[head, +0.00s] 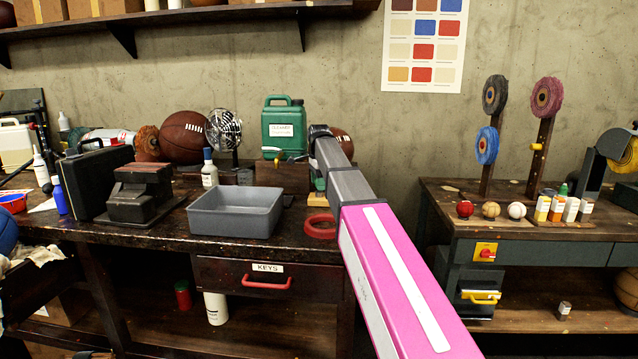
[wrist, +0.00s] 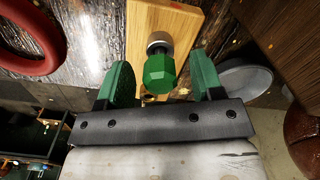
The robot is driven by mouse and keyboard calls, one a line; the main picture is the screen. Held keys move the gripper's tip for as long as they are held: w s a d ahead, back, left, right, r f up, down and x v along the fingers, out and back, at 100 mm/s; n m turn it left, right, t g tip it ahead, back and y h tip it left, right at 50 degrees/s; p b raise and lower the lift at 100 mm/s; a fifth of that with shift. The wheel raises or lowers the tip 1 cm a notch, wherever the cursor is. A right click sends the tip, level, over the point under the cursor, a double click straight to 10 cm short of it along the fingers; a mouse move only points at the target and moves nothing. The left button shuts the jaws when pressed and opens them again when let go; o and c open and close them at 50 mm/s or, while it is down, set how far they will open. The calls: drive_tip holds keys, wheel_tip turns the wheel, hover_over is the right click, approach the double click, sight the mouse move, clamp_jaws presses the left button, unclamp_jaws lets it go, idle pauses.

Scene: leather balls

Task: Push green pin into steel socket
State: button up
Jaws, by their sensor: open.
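The green pin (wrist: 159,73) shows its faceted head in the wrist view. The steel socket (wrist: 160,40) is a round metal collar just beyond the pin, on a light wooden block (wrist: 182,18). How deep the pin sits in the socket is hidden by its head. My gripper (wrist: 163,82) is open, with one green finger on each side of the pin and a visible gap at both sides.
A red ring (head: 319,227) lies on the dark bench beside the block. A grey tray (head: 236,213) stands left of it. A second bench (head: 520,225) is at the right.

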wheel_tip(320, 180, up, 10)
drive_tip(key=shift+r, duration=0.45)
